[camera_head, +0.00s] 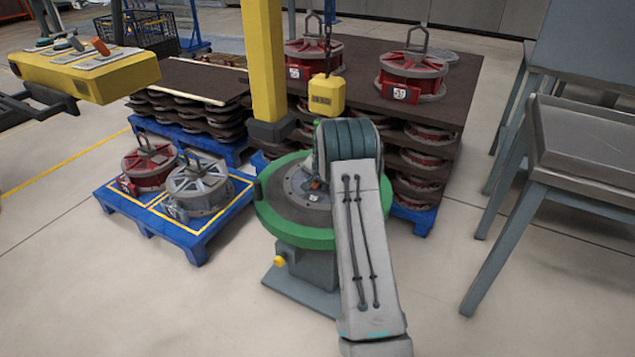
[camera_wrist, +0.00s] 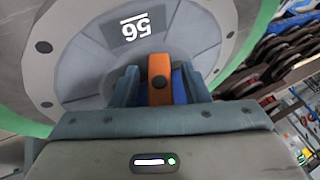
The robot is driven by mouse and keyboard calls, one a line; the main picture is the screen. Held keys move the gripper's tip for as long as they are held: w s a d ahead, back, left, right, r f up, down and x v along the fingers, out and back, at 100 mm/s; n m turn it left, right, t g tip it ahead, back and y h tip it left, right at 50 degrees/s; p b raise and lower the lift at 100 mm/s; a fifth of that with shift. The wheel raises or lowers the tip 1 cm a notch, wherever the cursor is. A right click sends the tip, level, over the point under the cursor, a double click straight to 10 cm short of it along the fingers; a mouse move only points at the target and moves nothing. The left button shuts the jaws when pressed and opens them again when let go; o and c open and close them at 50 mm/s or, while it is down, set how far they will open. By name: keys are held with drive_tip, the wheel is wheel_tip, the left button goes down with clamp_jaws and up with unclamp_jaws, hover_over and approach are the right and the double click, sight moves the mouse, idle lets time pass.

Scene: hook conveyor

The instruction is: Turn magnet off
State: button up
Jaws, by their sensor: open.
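A round stand with a green rim (camera_head: 268,213) holds a grey disc (camera_head: 296,184) on top. In the wrist view the disc (camera_wrist: 85,62) bears a plate marked 56 (camera_wrist: 136,27), seen upside down. An orange lever-like piece (camera_wrist: 160,70) with a dark round hole stands in front of the disc. My gripper (camera_wrist: 158,86) is open, with one finger on each side of the orange piece. I cannot tell whether either finger touches it. In the head view my arm hides most of the gripper and part of the disc.
A yellow hoist block (camera_head: 326,93) hangs on a chain just behind my arm. A yellow post (camera_head: 264,60) stands close to the stand. A blue pallet (camera_head: 160,220) with two wheel-like parts is at left. Grey tables (camera_head: 590,140) stand at right. Front floor is clear.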

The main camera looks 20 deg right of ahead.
clamp_jaws()
drive_tip(key=shift+r+p, duration=0.1)
drive_tip(key=shift+p, duration=0.2)
drive_tip(key=shift+a+r+g+h+p, duration=0.15)
drive_tip(key=shift+g+h+p, duration=0.2)
drive_tip(key=shift+p, duration=0.7)
drive_tip(key=shift+g+p, duration=0.35)
drive_tip(key=shift+p, duration=0.2)
drive_tip(key=shift+s+d+f+n+g+h+p, duration=0.15)
drive_tip(key=shift+n+g+h+p, duration=0.15)
drive_tip(key=shift+g+h, duration=0.2)
drive_tip(key=shift+w+d+f+n+g+h+p, duration=0.1)
drive_tip(key=shift+n+g+h+p, duration=0.15)
drive_tip(key=shift+g+h, duration=0.2)
